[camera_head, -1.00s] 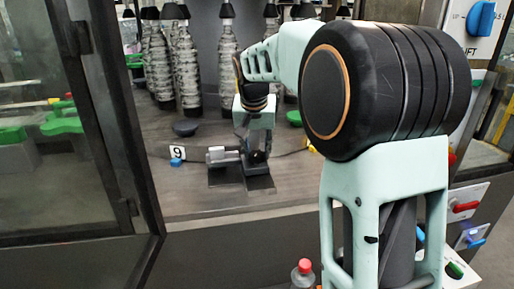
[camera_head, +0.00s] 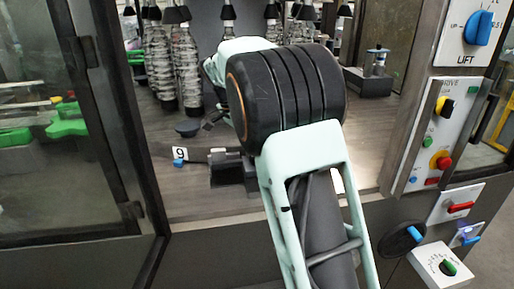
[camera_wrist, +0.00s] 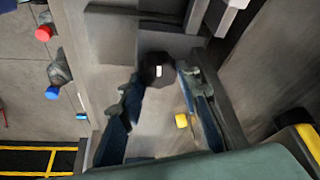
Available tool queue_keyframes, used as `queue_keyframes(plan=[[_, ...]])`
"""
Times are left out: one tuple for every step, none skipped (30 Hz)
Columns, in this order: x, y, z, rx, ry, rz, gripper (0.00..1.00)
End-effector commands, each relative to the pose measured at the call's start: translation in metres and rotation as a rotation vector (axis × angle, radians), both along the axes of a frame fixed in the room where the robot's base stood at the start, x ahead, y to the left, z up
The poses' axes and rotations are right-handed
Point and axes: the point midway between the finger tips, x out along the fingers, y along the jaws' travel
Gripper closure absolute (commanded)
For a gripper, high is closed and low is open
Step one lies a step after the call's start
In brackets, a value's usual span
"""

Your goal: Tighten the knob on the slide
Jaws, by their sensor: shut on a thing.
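In the wrist view a dark round knob (camera_wrist: 158,70) with a small white mark sits between the tips of my gripper (camera_wrist: 160,78). The two blue-grey fingers come in from either side, and the gripper is shut on the knob. The grey surface of the slide (camera_wrist: 110,55) lies around and beyond it. In the head view the slide (camera_head: 228,168) shows only in part on the bench, beside the number 9 plate.
The number 9 plate (camera_head: 180,153) and a small blue piece stand left of the slide. A dark post (camera_head: 120,120) stands at left, and a control panel (camera_head: 430,140) at right. A yellow knob (camera_wrist: 181,120) lies near my fingers.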

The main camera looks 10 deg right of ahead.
Motion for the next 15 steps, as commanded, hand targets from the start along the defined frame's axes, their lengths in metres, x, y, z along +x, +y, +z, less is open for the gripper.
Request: queue_keyframes(plan=[[0.0008,0.001,0.002,0.0,-0.001,-0.023,0.93],[0.0007,0.001,0.0018,0.001,0.0,-0.038,0.93],[0.0007,0.0009,0.0018,0.001,-0.001,-0.056,0.93],[0.0008,0.0007,0.0018,0.002,-0.001,-0.066,0.93],[0.0008,0.0006,0.0019,0.002,-0.001,-0.077,0.93],[0.0008,0.0006,0.0015,0.002,-0.002,-0.09,0.93],[0.0008,0.0006,0.0013,0.002,-0.002,-0.097,0.93],[0.0008,0.0006,0.0011,0.002,-0.001,-0.103,0.93],[0.0007,0.0006,0.0009,0.002,-0.002,-0.112,0.93],[0.0007,0.0007,0.0007,0.002,-0.002,-0.117,0.93],[0.0007,0.0007,0.0007,0.001,-0.001,-0.121,0.93],[0.0006,0.0008,0.0006,0.002,-0.002,-0.125,0.93],[0.0007,0.0008,0.0006,0.002,-0.001,-0.127,0.93],[0.0006,0.0008,0.0004,0.002,-0.002,-0.128,0.93],[0.0006,0.0008,0.0004,0.002,-0.002,-0.13,0.93]])
